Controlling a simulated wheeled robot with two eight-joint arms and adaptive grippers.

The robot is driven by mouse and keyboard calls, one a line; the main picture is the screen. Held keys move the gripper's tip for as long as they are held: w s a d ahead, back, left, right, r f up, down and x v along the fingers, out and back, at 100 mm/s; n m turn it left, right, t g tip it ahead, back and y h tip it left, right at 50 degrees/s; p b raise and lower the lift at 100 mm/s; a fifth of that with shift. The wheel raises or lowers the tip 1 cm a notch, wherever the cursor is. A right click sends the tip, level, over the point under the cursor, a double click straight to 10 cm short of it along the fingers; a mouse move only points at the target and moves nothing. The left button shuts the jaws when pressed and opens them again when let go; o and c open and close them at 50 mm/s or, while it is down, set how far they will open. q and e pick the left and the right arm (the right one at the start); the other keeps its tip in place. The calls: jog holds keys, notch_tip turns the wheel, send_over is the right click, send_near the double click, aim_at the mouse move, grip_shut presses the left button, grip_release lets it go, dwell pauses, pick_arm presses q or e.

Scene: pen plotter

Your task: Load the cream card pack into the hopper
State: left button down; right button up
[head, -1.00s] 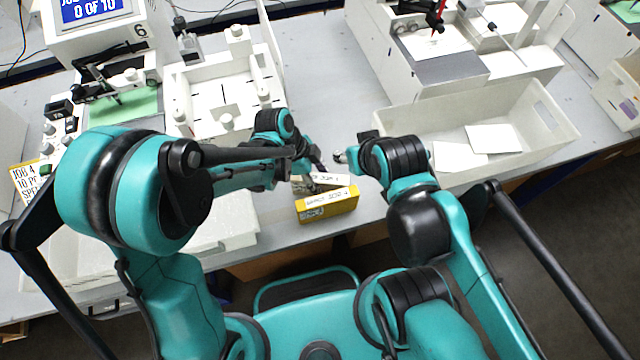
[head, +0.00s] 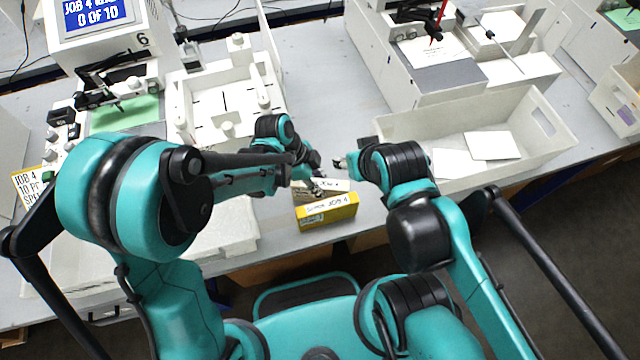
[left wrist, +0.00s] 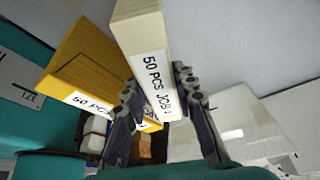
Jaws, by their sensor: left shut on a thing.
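The cream card pack (head: 336,185) is mostly hidden behind the yellow pack and my left gripper in the head view. In the left wrist view the cream pack (left wrist: 143,45) stands between the fingers, its white label reading "50 PCS JOB" facing the camera. My left gripper (left wrist: 160,108) is shut on it; in the head view this gripper (head: 316,184) is at the pack, near the table's front edge. My right gripper (head: 342,163) is just right of and behind the pack, too small to tell open or shut. I cannot tell for certain which part is the hopper.
A yellow pack (head: 326,217) lies close in front of the cream one. A white fixture with upright posts (head: 190,80) stands behind my left arm, beside a machine with a screen (head: 98,12). A white bin (head: 400,125) with loose cards is at right. Clear table (head: 318,100) lies between.

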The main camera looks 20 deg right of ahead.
pick_arm(q)
notch_tip(320, 180, up, 18)
jog(key=p, duration=0.5)
